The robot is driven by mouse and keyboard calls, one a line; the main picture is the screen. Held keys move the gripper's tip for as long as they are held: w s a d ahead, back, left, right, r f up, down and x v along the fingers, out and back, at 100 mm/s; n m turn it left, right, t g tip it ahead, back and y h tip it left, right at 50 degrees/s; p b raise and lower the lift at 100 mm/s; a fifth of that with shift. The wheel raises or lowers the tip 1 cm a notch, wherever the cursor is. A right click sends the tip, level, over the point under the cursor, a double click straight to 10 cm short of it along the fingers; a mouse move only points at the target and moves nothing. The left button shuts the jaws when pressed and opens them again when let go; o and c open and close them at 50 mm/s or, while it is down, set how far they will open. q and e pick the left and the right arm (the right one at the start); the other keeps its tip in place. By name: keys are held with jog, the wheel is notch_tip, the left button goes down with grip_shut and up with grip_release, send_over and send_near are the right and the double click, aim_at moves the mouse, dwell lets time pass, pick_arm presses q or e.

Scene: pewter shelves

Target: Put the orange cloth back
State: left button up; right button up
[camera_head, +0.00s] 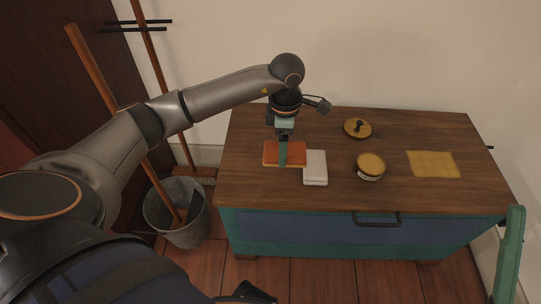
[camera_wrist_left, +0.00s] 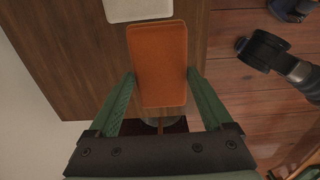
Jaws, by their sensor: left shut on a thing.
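On the chest top (camera_head: 245,185) are a knobbed lid (camera_head: 357,128), a round tan-topped container (camera_head: 370,166) and a flat yellow cloth (camera_head: 432,164). A grey bin (camera_head: 187,234) stands left of the chest, with wooden poles near it.

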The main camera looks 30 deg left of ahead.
aim_at(272, 151)
pick_arm(q)
jog(key=a+f, duration=0.1)
jog(key=a+f+b, duration=0.1)
jog(key=f, duration=0.1)
jog(key=a+f, duration=0.1)
jog(key=shift+w+a+f, duration=0.25)
jog(key=shift+f, duration=0.15)
jog(key=shift+a+f+b, duration=0.15)
jog(key=shift+f+b, duration=0.35)
jog(key=shift+f, duration=0.4)
jog(key=shift+a+f+b, duration=0.1)
jog(key=shift+f+b, duration=0.35)
jog(key=shift+f, duration=0.45)
pick_arm(e)
jog(key=shift+a+f+m, duration=0.15)
jog(key=shift+f+m, duration=0.05)
jog(key=shift+f, duration=0.75)
jog(key=shift+a+f+m, duration=0.1)
jog(key=shift+f+m, duration=0.1)
jog(key=shift+f, duration=0.75)
pick_arm(q)
jog(key=shift+f, duration=0.2)
jog(key=o, duration=1)
jog(key=shift+r, duration=0.2)
pick_arm(e)
jog(key=shift+r, duration=0.1)
